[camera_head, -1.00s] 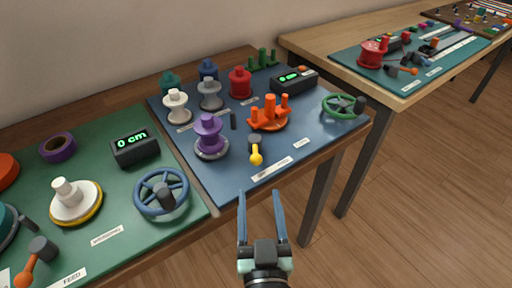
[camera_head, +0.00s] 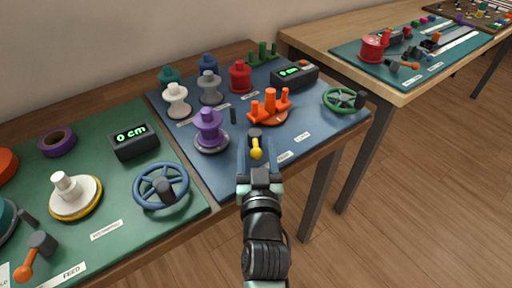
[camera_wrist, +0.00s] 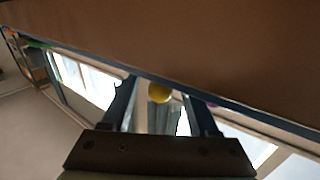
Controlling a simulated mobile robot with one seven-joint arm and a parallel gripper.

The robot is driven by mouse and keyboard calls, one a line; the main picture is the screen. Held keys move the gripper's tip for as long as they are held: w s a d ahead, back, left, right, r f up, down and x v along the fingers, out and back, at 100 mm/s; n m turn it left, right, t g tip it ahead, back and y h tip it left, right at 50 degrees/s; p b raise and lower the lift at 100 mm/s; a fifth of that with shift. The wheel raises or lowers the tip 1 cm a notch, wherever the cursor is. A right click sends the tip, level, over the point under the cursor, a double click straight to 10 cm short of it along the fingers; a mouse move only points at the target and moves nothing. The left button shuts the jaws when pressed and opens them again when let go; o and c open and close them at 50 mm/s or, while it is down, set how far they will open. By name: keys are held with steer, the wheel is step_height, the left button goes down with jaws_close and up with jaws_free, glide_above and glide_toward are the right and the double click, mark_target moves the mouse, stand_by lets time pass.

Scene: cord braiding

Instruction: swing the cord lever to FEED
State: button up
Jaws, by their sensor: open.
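A cord lever on the blue mat has a dark post and a yellow knob (camera_head: 256,153). Its knob points toward the front edge, by a white label reading FEED (camera_head: 283,157). My gripper (camera_head: 257,141) reaches over the front edge with its blue fingers spread on either side of the lever. In the wrist view, the yellow knob (camera_wrist: 159,93) shows between the two open fingers. I cannot tell whether either finger touches the lever. Another label (camera_head: 303,137) lies to the right; its word is too small to read.
Near the lever stand the purple spool (camera_head: 208,127), the orange pronged turntable (camera_head: 268,107) and the green handwheel (camera_head: 343,100). The green mat (camera_head: 122,205) at left has a blue handwheel (camera_head: 161,187) and an orange-knobbed lever (camera_head: 27,268). Open floor lies in front.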

jaws_close()
